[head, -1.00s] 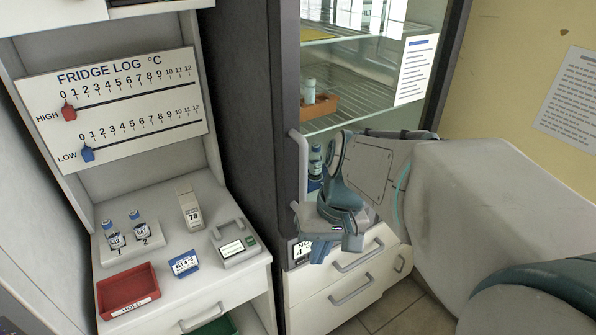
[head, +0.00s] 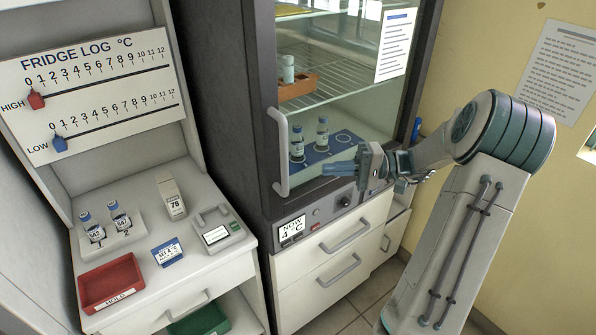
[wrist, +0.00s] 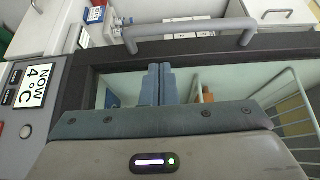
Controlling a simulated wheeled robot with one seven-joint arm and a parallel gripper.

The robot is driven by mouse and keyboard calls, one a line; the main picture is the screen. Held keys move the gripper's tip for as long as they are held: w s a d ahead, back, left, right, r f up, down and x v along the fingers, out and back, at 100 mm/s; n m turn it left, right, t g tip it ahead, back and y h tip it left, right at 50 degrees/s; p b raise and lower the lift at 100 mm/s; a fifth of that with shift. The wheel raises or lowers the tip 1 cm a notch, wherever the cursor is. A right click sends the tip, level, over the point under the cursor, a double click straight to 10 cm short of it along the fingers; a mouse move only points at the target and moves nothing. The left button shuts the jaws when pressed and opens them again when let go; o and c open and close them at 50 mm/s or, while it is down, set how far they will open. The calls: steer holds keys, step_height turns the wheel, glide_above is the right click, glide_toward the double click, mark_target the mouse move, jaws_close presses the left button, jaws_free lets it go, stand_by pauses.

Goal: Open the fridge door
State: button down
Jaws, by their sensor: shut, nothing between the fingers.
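The fridge is a dark-framed cabinet with a glass door (head: 350,90), which looks closed. Its pale vertical handle (head: 283,155) is on the left edge of the door. In the wrist view the handle (wrist: 190,46) runs across the top as a long bar. My gripper (head: 328,169) is in front of the lower glass, to the right of the handle, with its fingers pointing left toward it. In the wrist view the blue fingers (wrist: 157,68) are together and empty, short of the handle and apart from it.
Below the door are a "NOW 4 °C" display (head: 292,229) and white drawers with handles (head: 345,237). Left is a bench with a red tray (head: 110,283), two vials and a card. Inside the fridge, vials (head: 322,133) stand behind the glass. A yellow wall (head: 500,60) is right.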

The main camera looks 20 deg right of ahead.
mark_target(293, 172)
steer(key=p+x, duration=0.3)
steer(key=x, duration=0.6)
steer(key=shift+w+a, duration=0.15)
steer(key=shift+a, duration=0.25)
